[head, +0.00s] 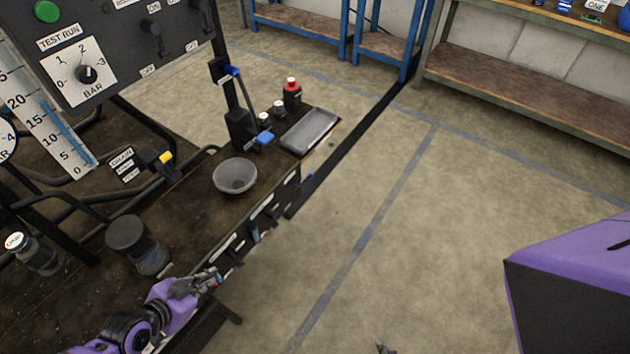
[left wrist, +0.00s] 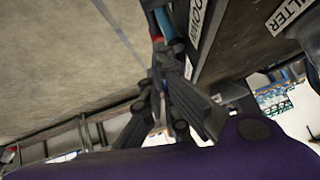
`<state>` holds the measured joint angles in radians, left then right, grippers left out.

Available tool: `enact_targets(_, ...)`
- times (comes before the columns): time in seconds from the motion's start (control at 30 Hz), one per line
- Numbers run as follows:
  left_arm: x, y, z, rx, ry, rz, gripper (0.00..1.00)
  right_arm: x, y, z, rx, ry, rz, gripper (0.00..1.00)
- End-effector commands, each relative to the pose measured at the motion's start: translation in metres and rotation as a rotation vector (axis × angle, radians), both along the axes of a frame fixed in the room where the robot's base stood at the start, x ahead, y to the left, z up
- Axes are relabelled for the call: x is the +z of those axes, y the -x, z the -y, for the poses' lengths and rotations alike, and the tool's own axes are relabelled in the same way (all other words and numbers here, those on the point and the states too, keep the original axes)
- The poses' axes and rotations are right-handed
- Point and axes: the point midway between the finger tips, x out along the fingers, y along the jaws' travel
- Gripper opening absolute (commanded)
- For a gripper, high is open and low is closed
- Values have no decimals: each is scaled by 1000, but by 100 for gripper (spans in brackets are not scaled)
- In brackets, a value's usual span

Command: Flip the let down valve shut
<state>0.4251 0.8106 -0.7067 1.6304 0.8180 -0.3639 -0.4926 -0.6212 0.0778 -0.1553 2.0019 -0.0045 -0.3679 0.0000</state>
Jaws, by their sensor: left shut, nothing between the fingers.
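My left gripper (head: 207,282) is shut and empty at the front edge of the bench, low in the head view. A small red-and-blue part (head: 216,272) sits right at its fingertips; it looks like the let down valve's lever, but it is too small to be sure. In the left wrist view the closed fingers (left wrist: 166,50) point at a red and blue-grey piece (left wrist: 155,28), beside a label (left wrist: 198,14) that seems to read "DOWN". I cannot tell whether the fingers touch it. A small dark tip (head: 385,348), perhaps my right gripper, shows at the bottom edge.
The bench's front face carries several black fittings with labels (head: 255,230). A grey bowl (head: 235,180), a grey tray (head: 308,132), a red-topped bottle (head: 291,94) and a dark-lidded jar (head: 145,250) stand on the bench. A gauge panel (head: 120,50) rises at left.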

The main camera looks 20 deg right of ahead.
Motion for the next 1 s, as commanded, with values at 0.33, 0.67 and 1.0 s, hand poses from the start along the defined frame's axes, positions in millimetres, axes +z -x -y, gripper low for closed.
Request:
enact_targets(0.33,-18,-3,-1,-1,3,1,0,-4,-1,0,3,1,-2,0)
enact_targets(0.67,-17,-3,-2,-1,-3,-2,0,-2,-2,0,2,0,1,0)
enact_targets(1.0,-19,-5,-8,-1,-53,-35,0,5,-8,-1,-2,-2,15,0)
